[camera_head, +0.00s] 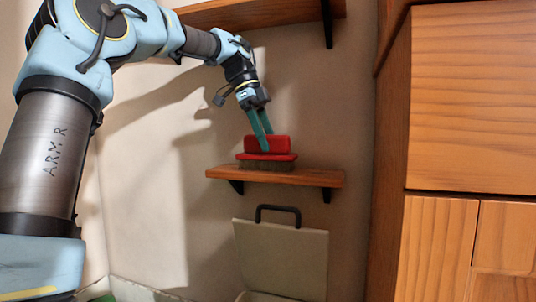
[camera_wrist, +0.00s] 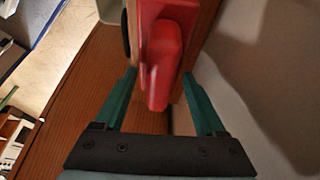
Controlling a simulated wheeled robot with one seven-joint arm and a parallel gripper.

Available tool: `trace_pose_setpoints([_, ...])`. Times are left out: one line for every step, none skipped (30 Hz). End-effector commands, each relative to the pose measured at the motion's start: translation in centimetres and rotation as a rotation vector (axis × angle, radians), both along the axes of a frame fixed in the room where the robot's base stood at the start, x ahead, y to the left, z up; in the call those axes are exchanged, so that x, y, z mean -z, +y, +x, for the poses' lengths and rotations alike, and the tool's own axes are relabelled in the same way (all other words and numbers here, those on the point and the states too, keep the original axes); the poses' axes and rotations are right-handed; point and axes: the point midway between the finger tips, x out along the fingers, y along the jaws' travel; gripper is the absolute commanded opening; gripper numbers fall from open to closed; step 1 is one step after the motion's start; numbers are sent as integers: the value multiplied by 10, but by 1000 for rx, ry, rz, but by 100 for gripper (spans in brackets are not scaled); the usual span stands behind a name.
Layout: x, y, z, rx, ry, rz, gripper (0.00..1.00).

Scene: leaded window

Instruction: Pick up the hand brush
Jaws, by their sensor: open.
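The hand brush (camera_head: 266,156) has a red body and grip with dark bristles beneath. It rests bristles down on a small wooden wall shelf (camera_head: 318,178). My gripper (camera_head: 263,141) reaches down to the brush from above, its green fingers overlapping the red part in the head view. In the wrist view the red brush (camera_wrist: 163,62) lies between the two open fingers of my gripper (camera_wrist: 160,90), with a visible gap on each side. Contact with either finger cannot be seen.
A higher wooden shelf (camera_head: 240,12) with a dark bracket hangs above. A wooden cabinet (camera_head: 470,100) stands at the right. A pale bin with a raised lid (camera_head: 283,258) sits below the small shelf. The wall is close behind the brush.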

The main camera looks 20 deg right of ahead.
Motion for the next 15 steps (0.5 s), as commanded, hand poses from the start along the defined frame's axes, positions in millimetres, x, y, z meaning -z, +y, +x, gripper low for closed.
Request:
trace_pose_setpoints([0,0,0,0,0,0,72])
trace_pose_setpoints([0,0,0,0,0,0,70])
trace_pose_setpoints([0,0,0,0,0,0,66])
trace_pose_setpoints([0,0,0,0,0,0,62])
trace_pose_setpoints([0,0,0,0,0,0,59])
trace_pose_setpoints([0,0,0,0,0,0,55])
trace_pose_setpoints([0,0,0,0,0,0,51])
trace_pose_setpoints([0,0,0,0,0,0,48])
trace_pose_setpoints([0,0,0,0,1,1,43])
trace_pose_setpoints([0,0,0,0,1,1,40])
trace_pose_setpoints([0,0,0,0,1,1,36])
trace_pose_setpoints([0,0,0,0,1,1,32])
trace_pose_setpoints([0,0,0,0,1,1,29])
trace_pose_setpoints([0,0,0,0,1,1,25])
trace_pose_setpoints([0,0,0,0,1,1,21])
